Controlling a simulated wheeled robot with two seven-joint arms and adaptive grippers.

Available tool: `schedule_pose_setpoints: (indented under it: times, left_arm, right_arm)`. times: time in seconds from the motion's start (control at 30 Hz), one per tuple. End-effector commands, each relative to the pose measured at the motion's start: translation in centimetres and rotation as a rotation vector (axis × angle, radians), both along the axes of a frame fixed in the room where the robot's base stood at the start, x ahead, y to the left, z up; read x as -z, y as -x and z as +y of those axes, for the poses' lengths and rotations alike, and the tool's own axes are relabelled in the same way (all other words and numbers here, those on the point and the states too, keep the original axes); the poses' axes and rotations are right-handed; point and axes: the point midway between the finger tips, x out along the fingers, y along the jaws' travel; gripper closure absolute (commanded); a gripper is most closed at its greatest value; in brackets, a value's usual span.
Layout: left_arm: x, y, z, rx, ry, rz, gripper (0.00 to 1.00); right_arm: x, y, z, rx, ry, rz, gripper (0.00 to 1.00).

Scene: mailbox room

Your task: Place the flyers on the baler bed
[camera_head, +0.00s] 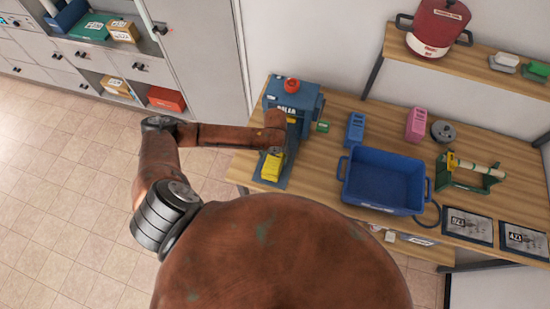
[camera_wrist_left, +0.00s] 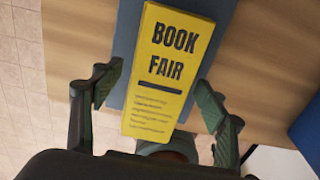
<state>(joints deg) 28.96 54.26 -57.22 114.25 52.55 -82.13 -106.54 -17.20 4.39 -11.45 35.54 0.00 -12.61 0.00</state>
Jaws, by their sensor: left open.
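The yellow flyers (camera_head: 271,166), a stack with "BOOK FAIR" on top, lie on the blue bed of the baler (camera_head: 293,99), towards its front end. In the left wrist view the flyers (camera_wrist_left: 168,70) lie flat on the blue bed (camera_wrist_left: 129,45). My left gripper (camera_head: 276,149) is over the bed, just behind the flyers. In the left wrist view its fingers (camera_wrist_left: 158,95) are spread apart, one on each side of the stack, with gaps visible. The lower end of the stack is partly hidden by my gripper. My right gripper is out of view.
A blue bin (camera_head: 384,180) stands right of the baler on the wooden table. Blue (camera_head: 355,128) and pink (camera_head: 416,124) holders stand behind it. Framed sheets (camera_head: 468,226) lie at the right. A shelf with a red pot (camera_head: 434,27) is above. Cabinets (camera_head: 75,60) stand at left.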

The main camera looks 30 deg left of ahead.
Motion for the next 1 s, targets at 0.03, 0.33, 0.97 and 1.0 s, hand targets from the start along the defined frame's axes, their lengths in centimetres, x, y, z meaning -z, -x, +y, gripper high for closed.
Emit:
schedule_pose_setpoints:
  times: [0.03,0.33,0.97,1.0]
  left_arm:
    - [-0.9,-0.1,0.0,0.002,0.000,-0.004,0.32]
    - [-7.1,-0.1,0.0,0.001,0.000,-0.004,0.32]
    - [-11.1,0.0,-0.1,-0.001,0.000,0.001,0.32]
    - [-11.1,0.0,-0.1,-0.001,0.000,0.001,0.32]
  right_arm:
    - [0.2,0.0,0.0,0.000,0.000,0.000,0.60]
    - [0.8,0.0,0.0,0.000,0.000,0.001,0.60]
    - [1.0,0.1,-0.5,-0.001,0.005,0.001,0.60]
    - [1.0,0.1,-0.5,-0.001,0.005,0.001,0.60]
